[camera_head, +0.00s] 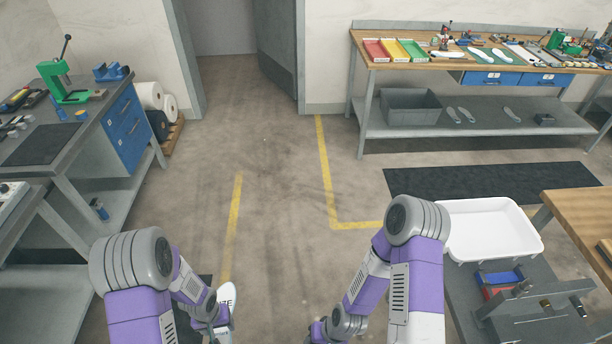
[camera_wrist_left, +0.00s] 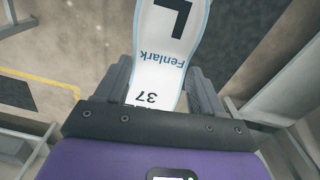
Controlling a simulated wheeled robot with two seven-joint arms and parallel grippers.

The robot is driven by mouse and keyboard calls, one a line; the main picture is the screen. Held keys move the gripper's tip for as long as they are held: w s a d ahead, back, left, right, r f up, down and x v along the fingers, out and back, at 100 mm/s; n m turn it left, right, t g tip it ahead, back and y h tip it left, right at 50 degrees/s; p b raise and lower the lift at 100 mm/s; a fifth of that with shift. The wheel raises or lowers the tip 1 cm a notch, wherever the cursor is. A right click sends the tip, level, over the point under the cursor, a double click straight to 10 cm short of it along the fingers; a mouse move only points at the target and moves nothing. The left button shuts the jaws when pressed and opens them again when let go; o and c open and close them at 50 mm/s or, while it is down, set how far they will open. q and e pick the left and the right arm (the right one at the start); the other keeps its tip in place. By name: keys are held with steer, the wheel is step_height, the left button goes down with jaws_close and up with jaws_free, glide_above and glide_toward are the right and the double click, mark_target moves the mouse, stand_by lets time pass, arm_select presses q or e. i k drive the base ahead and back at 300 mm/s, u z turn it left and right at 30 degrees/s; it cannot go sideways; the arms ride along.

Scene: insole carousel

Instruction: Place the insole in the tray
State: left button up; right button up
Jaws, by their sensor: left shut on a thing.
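A white insole (camera_head: 227,294) is low in the head view, left of centre; only part of it shows. In the left wrist view the insole (camera_wrist_left: 168,50) shows a large black "L", "Fenlark" and "37". My left gripper (camera_head: 217,327) is shut on the insole, with a dark finger on either side of it in the left wrist view (camera_wrist_left: 160,88). A white, empty-looking tray (camera_head: 490,258) stands on the grey surface at the right, well away from the insole. My right gripper (camera_head: 318,333) is at the bottom edge, mostly cut off; its fingers cannot be made out.
Blue and red bins (camera_head: 498,278) and a grey metal fixture (camera_head: 535,310) stand near the white tray. A wooden table (camera_head: 585,212) is at far right. A grey bench (camera_head: 75,150) stands left. Open floor (camera_head: 280,190) with yellow lines lies between. A back bench holds coloured trays (camera_head: 396,50).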

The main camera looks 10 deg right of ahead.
mark_target(487, 249)
steer(key=z, duration=1.85)
